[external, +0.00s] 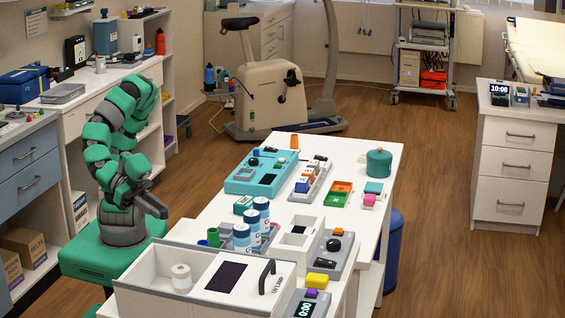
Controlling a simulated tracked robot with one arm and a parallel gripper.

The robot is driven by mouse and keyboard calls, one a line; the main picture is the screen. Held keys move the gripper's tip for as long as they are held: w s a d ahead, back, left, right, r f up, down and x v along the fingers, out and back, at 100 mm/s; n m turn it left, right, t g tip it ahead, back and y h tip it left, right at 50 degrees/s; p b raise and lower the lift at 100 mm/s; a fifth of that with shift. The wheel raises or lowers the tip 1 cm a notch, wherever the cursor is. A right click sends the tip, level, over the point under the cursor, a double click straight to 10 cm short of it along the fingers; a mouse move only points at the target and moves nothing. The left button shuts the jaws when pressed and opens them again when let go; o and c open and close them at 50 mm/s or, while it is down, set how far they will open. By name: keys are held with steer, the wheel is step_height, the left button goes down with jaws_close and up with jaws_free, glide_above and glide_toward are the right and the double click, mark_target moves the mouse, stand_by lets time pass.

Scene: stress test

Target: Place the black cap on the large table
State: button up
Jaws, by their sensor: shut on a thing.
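The large white table (372,156) fills the middle of the external view and carries many small things. My gripper (157,211) is the dark grey end of my green and grey arm, folded low, left of the table and apart from its top. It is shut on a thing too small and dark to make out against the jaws. I cannot pick out the black cap for certain. A small black round piece (254,162) sits on the teal case, and a black knob (333,245) sits on a grey box; I cannot tell whether either is a cap.
On the table stand a teal case (244,184), blue-and-white canisters (262,211), a green pot (378,163) and orange and green trays (337,199). A white open bin (147,270) with a roll is at the near end. A shelf unit (150,140) stands behind my arm.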

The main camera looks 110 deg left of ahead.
steer(key=w+d+p, duration=0.1)
steer(key=d+p, duration=0.1)
steer(key=w+d+f+p, duration=0.1)
steer(key=w+d+p, duration=0.1)
steer(key=p, duration=0.1)
steer(key=shift+f, duration=0.15)
steer(key=w+d+b, duration=0.1)
steer(key=w+d, duration=0.3)
steer(key=w+d+f+b, duration=0.1)
steer(key=w, duration=0.1)
steer(key=shift+w+d+b, duration=0.15)
steer(key=shift+d+b, duration=0.15)
steer(key=shift+d, duration=0.1)
step_height(320, 180, down, 4)
steer(key=shift+r+b, duration=0.15)
steer(key=shift+b, duration=1.1)
steer(key=shift+r, duration=0.1)
steer(key=o, duration=1)
steer(key=shift+c, duration=0.2)
